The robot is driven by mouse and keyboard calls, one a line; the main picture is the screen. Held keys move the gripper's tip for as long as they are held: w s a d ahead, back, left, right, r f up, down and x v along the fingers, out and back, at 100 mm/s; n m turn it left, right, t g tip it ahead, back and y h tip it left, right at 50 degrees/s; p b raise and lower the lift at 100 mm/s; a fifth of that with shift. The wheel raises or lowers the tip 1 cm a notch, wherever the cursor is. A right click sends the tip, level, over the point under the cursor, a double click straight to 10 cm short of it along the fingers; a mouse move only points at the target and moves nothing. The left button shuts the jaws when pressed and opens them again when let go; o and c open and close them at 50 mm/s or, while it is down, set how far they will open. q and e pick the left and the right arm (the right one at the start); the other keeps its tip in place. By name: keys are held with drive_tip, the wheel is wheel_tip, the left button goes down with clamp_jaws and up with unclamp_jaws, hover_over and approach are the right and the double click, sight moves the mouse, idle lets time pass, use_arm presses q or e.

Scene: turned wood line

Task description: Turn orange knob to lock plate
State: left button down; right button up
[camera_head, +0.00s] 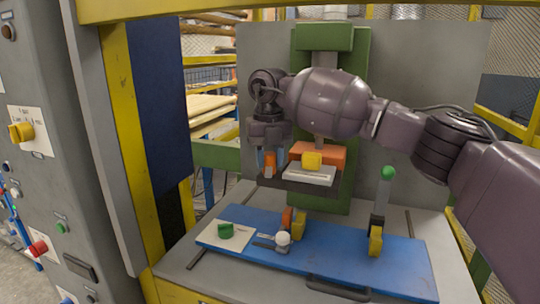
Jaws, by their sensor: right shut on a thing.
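My right gripper (267,167) points down at the left end of a dark fixture under the green press. It is shut on a small orange piece, which looks like the orange knob (268,159); the fingers hide part of it, and its turn angle cannot be told. To its right, a light grey plate (309,177) lies on the dark holder, with a yellow block (312,160) and an orange block (331,153) just above and behind. Another orange piece (287,217) stands on the blue board (340,265) below, beside a yellow clamp (299,226). My left gripper is not in view.
The green press (351,75) stands behind. A control cabinet (40,90) and yellow post close off the left.

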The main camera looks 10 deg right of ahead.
drive_tip(key=shift+r+n, duration=0.15)
drive_tip(key=shift+n, duration=0.75)
drive_tip(key=shift+n+p, duration=0.45)
drive_tip(key=shift+n, duration=0.55)
drive_tip(key=n, duration=0.2)
drive_tip(key=shift+n, duration=0.3)
drive_tip(key=n, duration=0.3)
drive_tip(key=shift+n, duration=0.3)
drive_tip(key=n, duration=0.3)
drive_tip(key=shift+n, duration=0.8)
drive_tip(key=o, duration=0.9)
